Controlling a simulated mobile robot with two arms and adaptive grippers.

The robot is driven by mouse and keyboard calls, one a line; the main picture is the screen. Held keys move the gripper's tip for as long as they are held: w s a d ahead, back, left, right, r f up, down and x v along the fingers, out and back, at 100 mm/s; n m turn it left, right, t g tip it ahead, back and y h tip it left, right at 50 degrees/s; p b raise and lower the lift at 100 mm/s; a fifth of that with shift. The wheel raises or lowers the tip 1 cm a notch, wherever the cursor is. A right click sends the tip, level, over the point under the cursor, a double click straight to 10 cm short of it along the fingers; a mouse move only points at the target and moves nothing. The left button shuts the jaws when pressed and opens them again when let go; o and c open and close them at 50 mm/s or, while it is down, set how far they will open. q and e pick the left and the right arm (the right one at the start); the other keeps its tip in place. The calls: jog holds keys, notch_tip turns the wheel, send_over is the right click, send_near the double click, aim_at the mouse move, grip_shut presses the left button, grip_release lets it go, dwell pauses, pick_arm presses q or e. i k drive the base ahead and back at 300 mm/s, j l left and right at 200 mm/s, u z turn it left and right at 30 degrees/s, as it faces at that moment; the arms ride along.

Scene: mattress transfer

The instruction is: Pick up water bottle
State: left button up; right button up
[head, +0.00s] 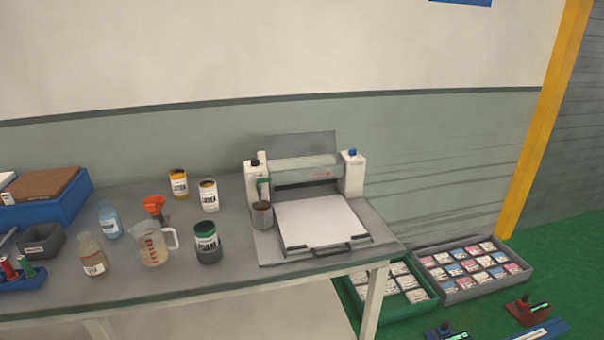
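A pale blue, clear bottle (109,222) stands upright on the grey table (190,278) at the left; it looks like the water bottle. A second clear bottle (93,258) with yellowish contents and a white label stands in front of it. I cannot read the labels. Neither of my grippers is in view.
Nearby stand a measuring jug (154,246), an orange funnel (153,206), a dark jar (207,245), two labelled cans and a grey bin (42,241). A press-like machine (306,180) fills the table's right end. Filled trays (471,292) lie on the green floor.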

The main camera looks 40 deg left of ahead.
aim_at(108, 215)
jog(key=u, duration=2.4)
